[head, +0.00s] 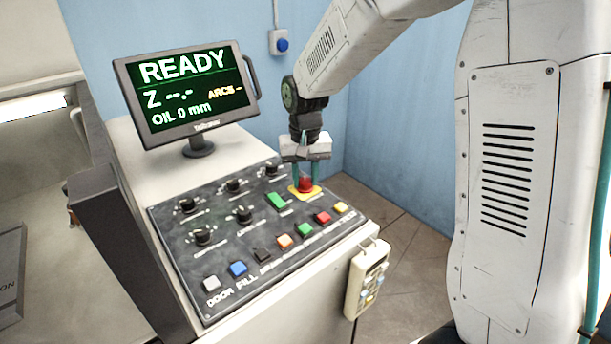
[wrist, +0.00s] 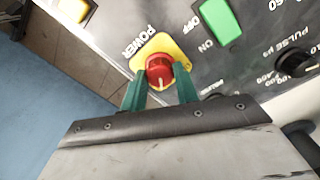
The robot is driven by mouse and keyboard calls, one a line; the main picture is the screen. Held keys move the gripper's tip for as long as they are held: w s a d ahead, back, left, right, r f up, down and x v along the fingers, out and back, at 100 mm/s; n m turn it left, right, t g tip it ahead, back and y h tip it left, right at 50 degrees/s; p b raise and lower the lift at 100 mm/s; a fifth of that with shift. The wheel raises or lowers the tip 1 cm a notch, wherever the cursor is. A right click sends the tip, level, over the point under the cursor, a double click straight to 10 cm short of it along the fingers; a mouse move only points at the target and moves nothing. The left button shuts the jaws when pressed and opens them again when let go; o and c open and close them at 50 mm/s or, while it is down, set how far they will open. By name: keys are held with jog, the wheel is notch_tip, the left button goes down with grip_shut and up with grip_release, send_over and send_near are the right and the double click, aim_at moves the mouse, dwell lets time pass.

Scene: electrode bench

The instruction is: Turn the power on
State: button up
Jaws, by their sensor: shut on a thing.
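The control panel (head: 225,262) slopes on top of the white console. A red knob labelled POWER sits on a yellow plate near the panel's back right (head: 305,184); the red knob also shows in the wrist view (wrist: 159,70). My gripper (head: 305,182) points down over it, its two green fingers on either side of the red knob and shut on it. In the wrist view an ON/OFF label stands beside a green rocker (wrist: 220,25). The monitor (head: 190,92) is lit and reads READY, Z --.-, OIL 0 mm and ARCS -.
Black dials (head: 203,237) and a row of coloured buttons (head: 284,241) lie close by on the panel. A handheld pendant (head: 367,278) hangs on the console's right side. A blue button box (head: 282,43) is on the wall behind. Floor to the right is clear.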

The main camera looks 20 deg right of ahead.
aim_at(305, 180)
jog(key=shift+w+r+m, duration=0.1)
jog(key=shift+m, duration=0.5)
jog(key=o, duration=1)
notch_tip(305, 180, up, 8)
jog(key=shift+f, duration=0.15)
jog(key=s+d+r+n, duration=0.1)
jog(key=s, duration=0.9)
jog(key=s+d+r+n+t, duration=0.1)
jog(key=s+r, duration=0.1)
jog(key=s, duration=0.8)
jog(key=s+d+r+n, duration=0.1)
jog(key=s+d, duration=0.1)
jog(key=s, duration=0.8)
jog(key=shift+s+r, duration=0.2)
jog(key=shift+r, duration=0.2)
